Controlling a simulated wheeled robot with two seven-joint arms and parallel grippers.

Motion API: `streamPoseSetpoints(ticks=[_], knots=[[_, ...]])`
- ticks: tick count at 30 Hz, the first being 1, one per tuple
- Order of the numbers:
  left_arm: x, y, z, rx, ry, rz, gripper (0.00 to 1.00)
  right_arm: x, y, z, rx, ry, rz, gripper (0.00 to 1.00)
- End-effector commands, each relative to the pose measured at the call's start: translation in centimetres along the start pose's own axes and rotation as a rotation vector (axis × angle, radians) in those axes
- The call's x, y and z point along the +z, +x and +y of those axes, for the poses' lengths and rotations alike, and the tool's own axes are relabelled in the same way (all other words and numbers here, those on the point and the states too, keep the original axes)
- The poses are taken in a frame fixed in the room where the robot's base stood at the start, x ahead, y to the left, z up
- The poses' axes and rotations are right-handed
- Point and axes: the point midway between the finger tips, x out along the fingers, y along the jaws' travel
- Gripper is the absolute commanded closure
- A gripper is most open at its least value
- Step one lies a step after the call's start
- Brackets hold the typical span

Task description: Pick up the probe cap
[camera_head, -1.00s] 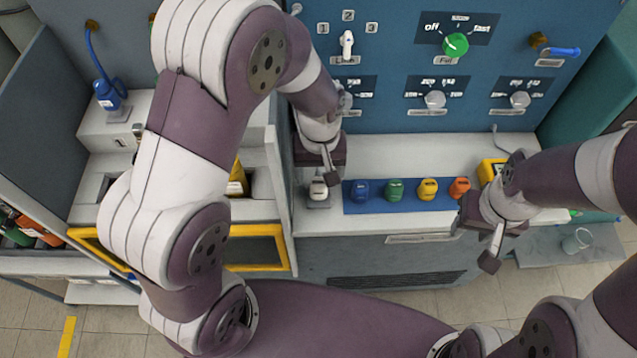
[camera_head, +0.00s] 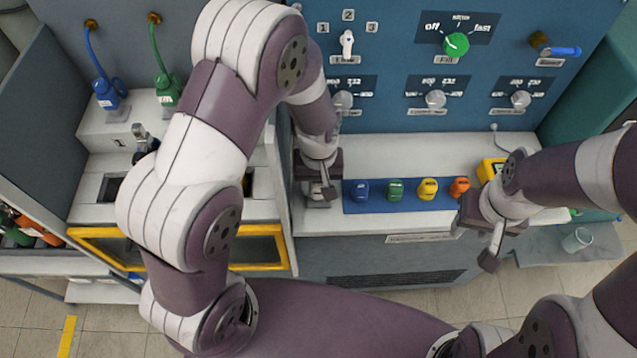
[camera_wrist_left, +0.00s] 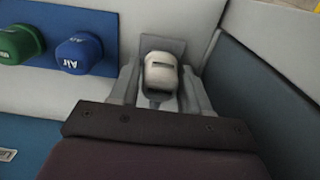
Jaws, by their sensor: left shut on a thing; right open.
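The probe cap (camera_wrist_left: 161,73) is white with a dark slot mark and sits between the fingers of my left gripper (camera_wrist_left: 160,95) in the left wrist view. A grey square stand (camera_wrist_left: 163,46) shows just behind it. In the head view my left gripper (camera_head: 322,190) is shut on the cap at the left end of the bench ledge and largely hides it. I cannot tell whether the cap is clear of its stand. My right gripper (camera_head: 488,258) is open and empty, in front of the ledge at the right.
Blue (camera_head: 361,190), green (camera_head: 395,190), yellow (camera_head: 428,188) and orange (camera_head: 459,187) caps stand on a blue strip right of my left gripper. A grey side wall (camera_wrist_left: 262,92) is close by. A yellow device (camera_head: 490,170) stands beside my right arm.

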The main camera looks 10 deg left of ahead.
Motion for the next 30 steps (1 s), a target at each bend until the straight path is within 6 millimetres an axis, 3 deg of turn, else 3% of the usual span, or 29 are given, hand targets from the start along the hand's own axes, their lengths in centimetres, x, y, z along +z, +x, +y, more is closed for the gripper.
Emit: streamPoseSetpoints(ticks=[5, 10, 21, 30], knots=[[-0.1, -1.3, 0.1, 0.002, 0.000, 0.003, 0.85, 0.0, 0.0, 0.0, 0.000, 0.000, 0.000, 0.57], [-0.1, -4.4, 0.1, 0.003, 0.000, 0.005, 0.85, 0.0, 0.0, 0.0, 0.000, 0.000, 0.000, 0.57], [6.4, -9.3, 6.3, 0.002, 0.007, 0.002, 0.85, 0.0, 0.3, 0.0, 0.000, 0.000, 0.000, 0.57], [8.4, -11.0, 8.2, 0.000, 0.000, 0.000, 0.85, 0.0, 0.3, 0.0, 0.000, 0.000, 0.000, 0.57]])
